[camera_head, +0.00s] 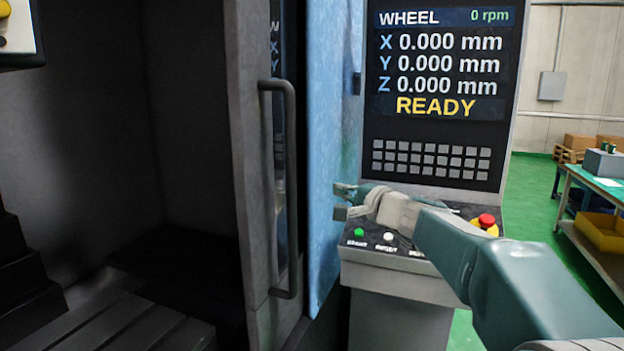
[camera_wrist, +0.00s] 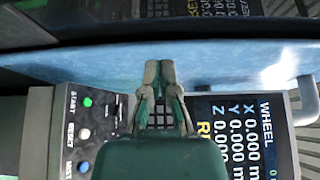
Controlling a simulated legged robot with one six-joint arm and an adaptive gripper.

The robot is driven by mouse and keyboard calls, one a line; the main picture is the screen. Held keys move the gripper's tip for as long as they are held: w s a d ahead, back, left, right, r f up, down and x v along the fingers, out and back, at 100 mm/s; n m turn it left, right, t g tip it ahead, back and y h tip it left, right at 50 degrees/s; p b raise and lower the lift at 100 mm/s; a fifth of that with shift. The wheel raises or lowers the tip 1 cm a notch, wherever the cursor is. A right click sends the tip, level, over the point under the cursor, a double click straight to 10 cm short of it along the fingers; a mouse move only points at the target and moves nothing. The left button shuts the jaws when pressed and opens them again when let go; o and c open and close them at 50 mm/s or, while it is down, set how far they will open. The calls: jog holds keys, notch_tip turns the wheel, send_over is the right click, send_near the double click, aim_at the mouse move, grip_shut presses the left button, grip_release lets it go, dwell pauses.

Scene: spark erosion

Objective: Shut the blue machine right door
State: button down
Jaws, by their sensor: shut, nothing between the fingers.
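The blue machine's right door (camera_head: 262,150) is a grey framed panel with a narrow window and a dark vertical bar handle (camera_head: 290,190). It stands open, with the dark machine interior showing to its left. A blue panel (camera_head: 335,110) runs upright just right of it, and it crosses the wrist view (camera_wrist: 230,62) as a blue band. My gripper (camera_head: 340,201) is right of the handle, at the blue panel's right edge. In the wrist view my fingertips (camera_wrist: 160,70) are together and empty, overlapping the blue band. Whether they touch it I cannot tell.
A control console with a screen (camera_head: 440,60), keypad and buttons stands right behind my gripper, with a red emergency stop (camera_head: 486,221) close to my arm. A workbench (camera_head: 590,180) with a yellow bin is at the far right. Green floor shows between.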

jog(key=w+a, duration=0.4)
jog(key=a, duration=0.4)
jog(key=shift+w+a, duration=0.15)
jog(key=shift+a, duration=0.2)
dwell(0.6)
